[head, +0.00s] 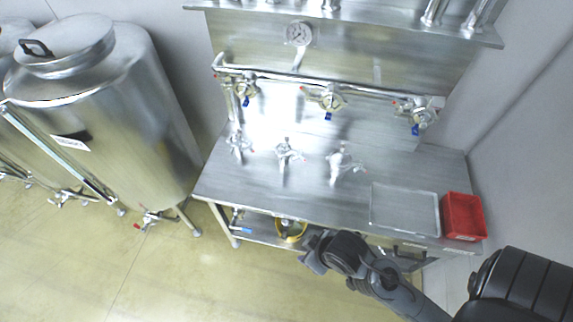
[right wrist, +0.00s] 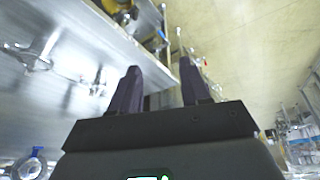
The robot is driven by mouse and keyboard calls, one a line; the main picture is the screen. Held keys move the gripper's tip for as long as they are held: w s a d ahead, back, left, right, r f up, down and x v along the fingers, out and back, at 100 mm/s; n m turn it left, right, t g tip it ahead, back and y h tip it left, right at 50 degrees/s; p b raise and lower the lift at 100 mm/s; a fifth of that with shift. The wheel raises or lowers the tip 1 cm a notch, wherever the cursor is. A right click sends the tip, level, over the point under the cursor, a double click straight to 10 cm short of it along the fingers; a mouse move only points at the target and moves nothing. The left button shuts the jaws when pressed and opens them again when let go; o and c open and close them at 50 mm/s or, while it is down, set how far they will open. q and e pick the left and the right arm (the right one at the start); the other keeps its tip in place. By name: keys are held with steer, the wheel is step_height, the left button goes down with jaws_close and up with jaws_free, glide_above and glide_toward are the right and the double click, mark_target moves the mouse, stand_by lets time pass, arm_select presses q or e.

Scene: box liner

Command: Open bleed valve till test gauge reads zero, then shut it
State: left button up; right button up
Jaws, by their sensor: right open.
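A round white-faced gauge (head: 299,34) stands on a stem above a horizontal steel pipe (head: 290,80) at the back of the bench; its needle is too small to read. Three brass-coloured valves (head: 327,98) with blue and red parts sit along the pipe. Which one is the bleed valve I cannot tell, nor whether any is open. My right gripper (head: 311,251) is in front of the bench's front edge, well apart from the valves. In the right wrist view its two dark fingers (right wrist: 160,85) are spread with nothing between them. My left gripper is not in view.
Three small steel fittings (head: 290,153) stand on the steel bench (head: 262,184). A flat grey tray (head: 404,208) and a red bin (head: 462,216) are at its right end. A shelf (head: 345,22) overhangs the back. A large steel tank (head: 130,110) stands left; floor before it is clear.

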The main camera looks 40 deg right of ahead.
steer(key=w+r+t, duration=0.1)
steer(key=w+t, duration=0.3)
steer(key=w, duration=0.3)
steer(key=w+d+f+t+y+b, duration=0.1)
steer(key=w+f+t+b, duration=0.2)
steer(key=f+b, duration=0.25)
steer(key=w+f+t+y+b, duration=0.1)
steer(key=w+f+t+b, duration=0.1)
steer(key=f+t+b, duration=0.3)
steer(key=m+t+h+b, duration=0.2)
steer(key=b, duration=3.1)
glide_toward(284, 233)
steer(key=w, duration=0.3)
steer(key=w+f, duration=0.1)
steer(key=w, duration=0.6)
steer(key=shift+w+d+f, duration=0.15)
steer(key=shift+f, duration=0.2)
jaws_close()
